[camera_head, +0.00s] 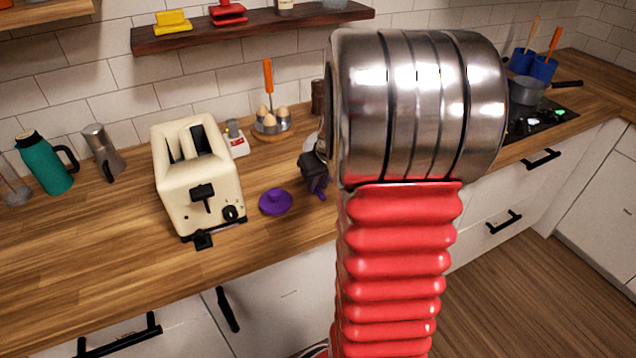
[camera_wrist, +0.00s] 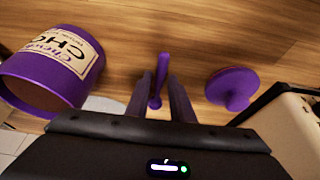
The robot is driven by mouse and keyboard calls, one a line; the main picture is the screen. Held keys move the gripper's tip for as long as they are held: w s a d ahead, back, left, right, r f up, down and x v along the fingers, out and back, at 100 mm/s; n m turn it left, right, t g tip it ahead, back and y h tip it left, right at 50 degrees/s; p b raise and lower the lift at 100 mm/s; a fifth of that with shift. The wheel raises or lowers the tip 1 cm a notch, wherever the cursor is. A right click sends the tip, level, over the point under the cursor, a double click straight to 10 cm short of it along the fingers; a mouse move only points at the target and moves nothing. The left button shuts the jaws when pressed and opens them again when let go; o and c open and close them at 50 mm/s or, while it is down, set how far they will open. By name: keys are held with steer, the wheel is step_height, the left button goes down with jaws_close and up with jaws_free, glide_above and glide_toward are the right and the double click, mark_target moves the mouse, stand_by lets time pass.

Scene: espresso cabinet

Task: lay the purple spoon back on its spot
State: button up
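The purple spoon (camera_wrist: 162,72) shows in the wrist view between the two fingers of my gripper (camera_wrist: 161,80), with a narrow gap visible on each side. My gripper looks open around it. In the head view my gripper (camera_head: 314,178) is low over the counter, right of the purple lid (camera_head: 275,202), and a bit of purple shows beneath it. Whether the spoon touches the counter is hard to tell.
An egg holder (camera_head: 270,126) is behind. Bare wood (camera_wrist: 200,40) lies around the spoon.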

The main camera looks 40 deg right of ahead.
steer(key=shift+o, duration=0.9)
steer(key=shift+f, duration=0.1)
steer(key=v, duration=1.4)
steer(key=shift+s+f, duration=0.1)
steer(key=shift+s, duration=0.05)
steer(key=s+a+r+n, duration=0.1)
steer(key=a, duration=0.8)
steer(key=s+a+r+n, duration=0.1)
steer(key=a+r, duration=0.1)
steer(key=a, duration=0.7)
steer(key=s+a+f+n+t+y, duration=0.1)
steer(key=s+a+f, duration=0.1)
steer(key=s+a, duration=0.6)
steer(key=a, duration=0.4)
